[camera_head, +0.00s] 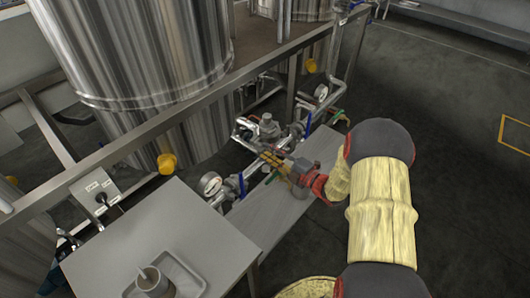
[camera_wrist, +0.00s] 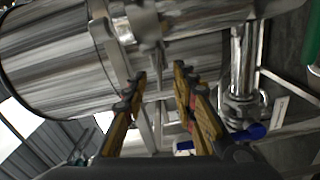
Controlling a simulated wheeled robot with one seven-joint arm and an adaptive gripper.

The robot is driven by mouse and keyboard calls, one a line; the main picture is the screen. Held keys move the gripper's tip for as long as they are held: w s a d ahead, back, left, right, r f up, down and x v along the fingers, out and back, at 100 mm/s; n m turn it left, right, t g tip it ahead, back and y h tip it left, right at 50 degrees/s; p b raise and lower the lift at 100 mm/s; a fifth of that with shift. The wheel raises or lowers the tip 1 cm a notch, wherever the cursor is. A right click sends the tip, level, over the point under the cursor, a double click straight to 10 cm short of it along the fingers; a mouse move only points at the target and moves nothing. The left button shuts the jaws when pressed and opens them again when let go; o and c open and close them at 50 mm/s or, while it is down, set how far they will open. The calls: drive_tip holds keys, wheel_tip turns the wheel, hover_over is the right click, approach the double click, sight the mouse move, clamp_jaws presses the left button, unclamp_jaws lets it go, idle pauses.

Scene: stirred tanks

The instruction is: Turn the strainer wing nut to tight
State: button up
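My gripper (camera_head: 268,157) reaches from the right to the pipework, close to a metal fitting (camera_head: 266,128) there. In the wrist view my gripper's yellow and black fingers (camera_wrist: 160,73) are spread apart, with a gap between the tips. A large shiny cylindrical body (camera_wrist: 60,55) lies at the upper left, with a band around its end. A grey metal clamp-like piece (camera_wrist: 147,28) stands just beyond the fingertips; it may be the wing nut, but its shape is unclear. I cannot tell whether the fingers touch it.
Pressure gauges (camera_head: 210,184) and blue-handled valves (camera_head: 241,184) flank the pipework. Another blue handle (camera_wrist: 250,131) is right of my fingers. A steel table (camera_head: 160,235) with a tray (camera_head: 190,272) and cup stands front left. A large tank (camera_head: 150,60) is behind. Floor at the right is clear.

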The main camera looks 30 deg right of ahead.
sight(260, 146)
drive_tip(key=shift+x, duration=1.15)
drive_tip(key=shift+c, duration=1)
clamp_jaws()
